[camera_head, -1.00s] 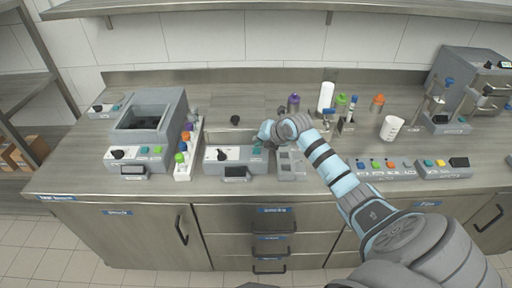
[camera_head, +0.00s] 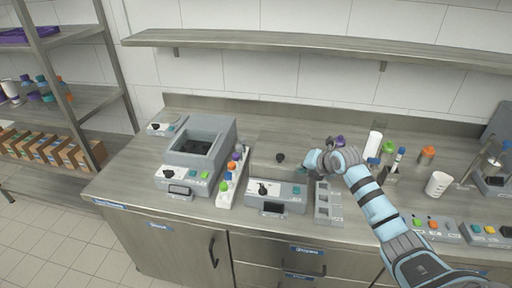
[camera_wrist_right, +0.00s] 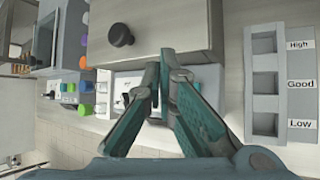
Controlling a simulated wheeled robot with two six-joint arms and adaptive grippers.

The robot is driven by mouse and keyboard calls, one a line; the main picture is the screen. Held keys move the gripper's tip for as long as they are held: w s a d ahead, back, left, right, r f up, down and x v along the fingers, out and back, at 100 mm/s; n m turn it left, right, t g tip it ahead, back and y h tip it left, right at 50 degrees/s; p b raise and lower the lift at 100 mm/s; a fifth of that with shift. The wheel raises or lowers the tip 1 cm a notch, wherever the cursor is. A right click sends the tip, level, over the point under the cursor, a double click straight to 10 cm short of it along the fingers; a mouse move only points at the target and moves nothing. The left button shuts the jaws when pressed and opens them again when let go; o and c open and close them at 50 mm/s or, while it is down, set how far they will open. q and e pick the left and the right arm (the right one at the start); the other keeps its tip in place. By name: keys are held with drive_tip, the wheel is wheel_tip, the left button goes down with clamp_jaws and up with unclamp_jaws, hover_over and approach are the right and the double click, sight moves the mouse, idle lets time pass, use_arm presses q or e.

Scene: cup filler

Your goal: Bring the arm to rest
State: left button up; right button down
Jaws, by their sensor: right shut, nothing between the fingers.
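My right gripper (camera_wrist_right: 158,80) is shut and empty in the right wrist view, its teal fingers together at the tips. In the head view the right arm comes in from the lower right, and the right gripper (camera_head: 309,168) is just above the counter, beside the grey control box (camera_head: 283,203) with a black knob. The fingers are small and partly hidden by the wrist there. My left gripper does not show in either view.
A grey open-topped machine (camera_head: 197,150) stands on the left. A tray labelled High, Good and Low (camera_wrist_right: 263,84) lies beside the gripper. Bottles and a white cup (camera_head: 438,184) stand to the right. A shelf (camera_head: 330,46) runs above the counter.

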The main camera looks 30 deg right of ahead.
drive_tip(key=s+a+f+m+g, duration=0.3)
drive_tip(key=s+a+f+m, duration=0.7)
drive_tip(key=s+a+f, duration=0.4)
drive_tip(key=s+a+r+m+g, duration=0.1)
drive_tip(key=s+a+m, duration=0.1)
drive_tip(key=s+m, duration=0.7)
drive_tip(key=s+a+r+m+g, duration=0.1)
drive_tip(key=s+a+r+m, duration=0.15)
drive_tip(key=s+m, duration=0.6)
drive_tip(key=s+d+f+n+g+b, duration=0.1)
drive_tip(key=s+f, duration=0.1)
drive_tip(key=f, duration=0.9)
drive_tip(key=s+d+f+n+g, duration=0.1)
drive_tip(key=s+f, duration=0.1)
drive_tip(key=f, duration=0.9)
drive_tip(key=s+f+g+b, duration=0.1)
drive_tip(key=s+f, duration=1.2)
drive_tip(key=s, duration=0.1)
drive_tip(key=shift+s+d+f+m, duration=0.2)
drive_tip(key=shift+s+f+m, duration=0.05)
drive_tip(key=shift+s+m, duration=0.1)
